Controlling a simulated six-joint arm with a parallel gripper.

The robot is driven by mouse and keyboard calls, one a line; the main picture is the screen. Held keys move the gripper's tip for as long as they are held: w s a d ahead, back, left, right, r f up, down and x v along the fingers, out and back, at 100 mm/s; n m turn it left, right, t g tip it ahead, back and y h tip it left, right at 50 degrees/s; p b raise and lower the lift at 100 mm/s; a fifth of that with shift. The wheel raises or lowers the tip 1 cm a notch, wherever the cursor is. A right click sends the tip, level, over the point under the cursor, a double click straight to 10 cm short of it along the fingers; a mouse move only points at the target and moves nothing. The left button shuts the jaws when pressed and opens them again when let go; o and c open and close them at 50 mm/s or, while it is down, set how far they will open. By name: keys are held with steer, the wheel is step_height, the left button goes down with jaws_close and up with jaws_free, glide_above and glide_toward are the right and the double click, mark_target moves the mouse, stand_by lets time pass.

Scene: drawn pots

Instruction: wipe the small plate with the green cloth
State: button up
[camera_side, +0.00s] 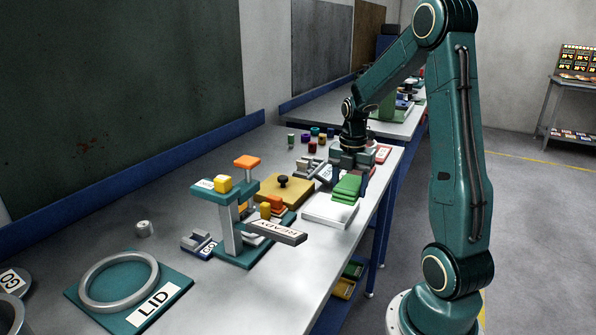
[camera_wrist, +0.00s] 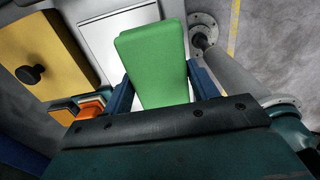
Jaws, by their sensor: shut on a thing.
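My gripper (camera_side: 349,181) points down over the right part of the table, shut on the green cloth (camera_side: 346,188), which looks like a thick, folded green pad. In the wrist view the cloth (camera_wrist: 155,62) sits between the two blue fingers and fills the middle of the picture. A flat white square piece (camera_side: 326,212), which looks like the small plate, lies just below and in front of the cloth. It also shows in the wrist view (camera_wrist: 103,35), partly hidden behind the cloth. I cannot tell whether cloth and plate touch.
A yellow board with a dark knob (camera_side: 283,190) lies left of the plate. A teal stand with orange and yellow blocks (camera_side: 232,225) and a READY bar (camera_side: 277,232) stand nearer. A LID plate with a ring (camera_side: 128,290) lies at front left. The table's right edge is close.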

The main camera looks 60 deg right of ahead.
steer(key=shift+r, duration=1.2)
